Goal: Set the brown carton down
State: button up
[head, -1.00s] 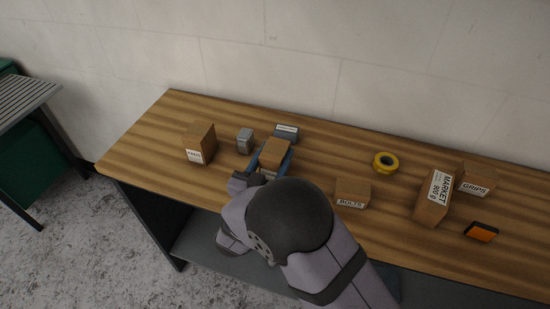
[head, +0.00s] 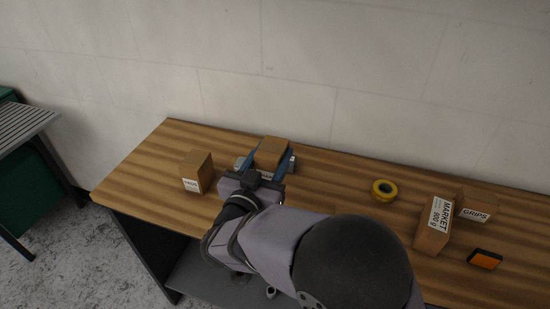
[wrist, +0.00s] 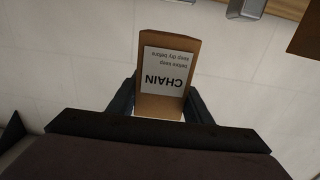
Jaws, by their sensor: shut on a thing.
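The brown carton (head: 272,152) is held between the blue fingers of my gripper (head: 268,164) in the head view, near the back edge of the table. In the wrist view the carton (wrist: 164,105) shows a white label reading CHAIN, upside down in the picture. The two fingers of my gripper (wrist: 160,100) press on its sides. The carton seems to be raised above the tabletop, with pale wall behind it in the wrist view. Its underside is hidden in the head view.
The wooden table (head: 330,185) also bears a brown box (head: 196,172) at left, yellow tape (head: 384,190), a MARKET box (head: 434,224), a GRIPS box (head: 477,205) and an orange-black item (head: 485,259). Grey boxes are partly hidden behind my gripper. Bare wood lies left of the tape.

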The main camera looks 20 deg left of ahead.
jog(key=shift+r+p, duration=2.7)
jog(key=shift+r, duration=0.05)
jog(key=shift+f, duration=0.2)
notch_tip(320, 180, down, 5)
jog(key=b, duration=0.5)
jog(key=shift+f+b, duration=0.1)
jog(key=shift+b, duration=0.2)
jog(key=shift+f+p, duration=0.75)
jog(key=shift+f, duration=3.95)
